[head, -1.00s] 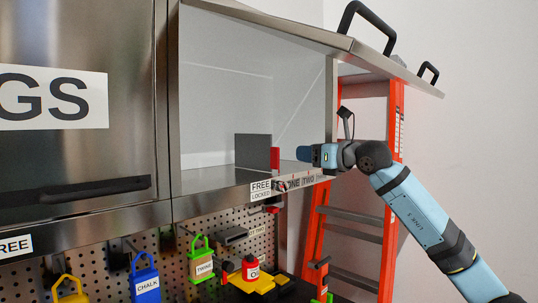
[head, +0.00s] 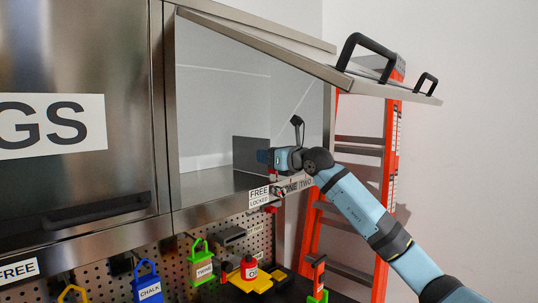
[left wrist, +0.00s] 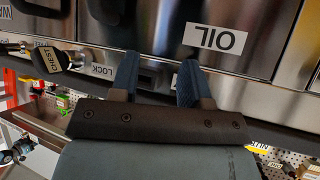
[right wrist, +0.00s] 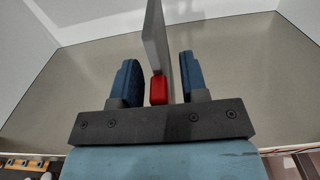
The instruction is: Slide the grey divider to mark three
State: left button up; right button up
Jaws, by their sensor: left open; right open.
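The grey divider (head: 250,154) stands upright in the open cabinet compartment in the head view. In the right wrist view the divider (right wrist: 156,40) is a thin upright plate with a red tab (right wrist: 158,90) at its near edge. My right gripper (head: 265,157) is at the divider's front edge. Its open fingers (right wrist: 158,66) stand on either side of the red tab, with gaps. My left gripper (left wrist: 157,78) is open and empty.
The raised door (head: 290,50) hangs above my right arm. A FREE/LOCKED label (head: 258,197) is on the front edge. An orange ladder (head: 390,140) stands at right. Padlocks, such as the blue one (head: 147,285), hang below.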

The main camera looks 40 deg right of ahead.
jog(key=shift+c, duration=0.2)
grip_shut()
jog(key=shift+d, duration=0.1)
jog(key=d, duration=0.5)
jog(key=w+d, duration=0.1)
jog(key=d, duration=1)
jog(key=shift+w+d, duration=0.2)
jog(key=shift+d, duration=0.2)
jog(key=shift+w+d, duration=0.1)
jog(key=shift+d, duration=0.65)
jog(key=shift+o, duration=0.2)
grip_release()
